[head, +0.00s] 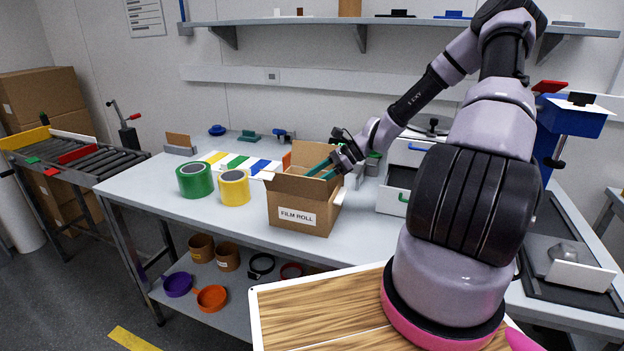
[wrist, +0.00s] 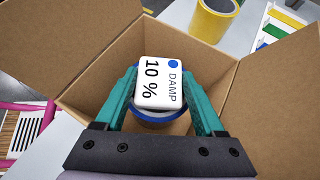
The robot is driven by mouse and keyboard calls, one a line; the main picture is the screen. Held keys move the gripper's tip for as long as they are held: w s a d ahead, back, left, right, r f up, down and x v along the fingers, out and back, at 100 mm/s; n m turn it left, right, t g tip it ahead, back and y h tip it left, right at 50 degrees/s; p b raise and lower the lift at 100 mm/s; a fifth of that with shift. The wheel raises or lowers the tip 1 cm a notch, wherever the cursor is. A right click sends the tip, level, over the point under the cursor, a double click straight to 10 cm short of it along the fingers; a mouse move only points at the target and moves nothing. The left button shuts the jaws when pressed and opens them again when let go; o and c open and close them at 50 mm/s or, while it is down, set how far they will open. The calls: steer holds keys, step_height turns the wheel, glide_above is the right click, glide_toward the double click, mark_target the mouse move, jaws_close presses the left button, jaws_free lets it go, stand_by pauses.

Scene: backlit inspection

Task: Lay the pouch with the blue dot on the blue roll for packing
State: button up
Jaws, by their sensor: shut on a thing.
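The white pouch (wrist: 152,96) shows a blue dot and the words "DAMP 10 %" in the wrist view. My gripper (wrist: 160,74) has its teal fingers on either side of it and is shut on it. The blue roll (wrist: 150,119) lies below the pouch inside the open carton (wrist: 88,98), its rim partly hidden by the pouch and fingers. I cannot tell whether pouch and roll touch. In the head view my gripper (head: 319,172) reaches into the carton marked "FILM ROLL" (head: 297,217), whose walls hide the pouch and roll.
A green roll (head: 194,181) and a yellow roll (head: 234,188) stand left of the carton on the grey table. The carton's raised flaps surround my fingers. A white drawer unit (head: 405,165) stands to the right. The table's front left is clear.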

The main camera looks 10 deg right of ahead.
steer(key=o, duration=1.3)
steer(key=shift+r, duration=0.1)
step_height(320, 180, up, 10)
steer(key=shift+f, duration=0.1)
steer(key=shift+s, duration=0.1)
